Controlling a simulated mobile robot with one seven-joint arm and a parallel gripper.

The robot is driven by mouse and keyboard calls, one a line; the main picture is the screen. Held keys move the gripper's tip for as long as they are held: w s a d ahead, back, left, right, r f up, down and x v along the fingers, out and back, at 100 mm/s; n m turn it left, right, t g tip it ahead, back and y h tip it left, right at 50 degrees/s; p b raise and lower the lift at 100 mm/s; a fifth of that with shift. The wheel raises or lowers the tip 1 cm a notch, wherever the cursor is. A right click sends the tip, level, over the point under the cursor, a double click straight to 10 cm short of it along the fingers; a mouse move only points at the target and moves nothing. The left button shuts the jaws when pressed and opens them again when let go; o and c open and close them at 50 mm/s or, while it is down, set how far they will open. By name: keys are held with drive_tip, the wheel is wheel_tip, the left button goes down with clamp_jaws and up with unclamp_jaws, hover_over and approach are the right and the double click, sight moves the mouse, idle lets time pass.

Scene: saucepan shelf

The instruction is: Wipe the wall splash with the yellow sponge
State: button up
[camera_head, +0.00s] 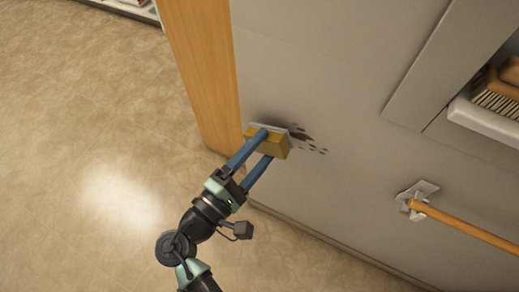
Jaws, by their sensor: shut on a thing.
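The yellow sponge (280,146) has a pale grey layer on its wall side. It lies at or against the grey wall, over the left part of the splash. My gripper (265,142) is shut on the sponge, with its two blue fingers on either side of it. The dark splash (302,136) shows as a streak and small spots to the right of the sponge. Its left part is hidden behind the sponge and fingers. Whether the sponge touches the wall cannot be told for certain.
A wooden post (198,65) stands left of the wall. A wooden rail (465,225) on a metal bracket (416,194) juts out at the lower right. A white tray or shelf (485,119) with items is at the upper right. The tan floor (85,130) at left is clear.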

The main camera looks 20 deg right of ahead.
sight(277, 154)
drive_tip(key=shift+x, duration=1)
idle(0.3)
drive_tip(key=shift+s+d+p, duration=0.4)
drive_tip(key=shift+s, duration=0.2)
drive_tip(key=shift+s+d+p, duration=0.35)
drive_tip(key=shift+s+p, duration=0.05)
drive_tip(key=shift+s, duration=0.15)
drive_tip(key=shift+s+d+p, duration=0.7)
drive_tip(key=shift+s+d, duration=0.65)
drive_tip(key=shift+s, duration=0.3)
drive_tip(key=shift+s+d+p, duration=0.65)
drive_tip(key=shift+s+d, duration=0.65)
drive_tip(key=shift+s, duration=0.3)
drive_tip(key=shift+w+d, duration=0.1)
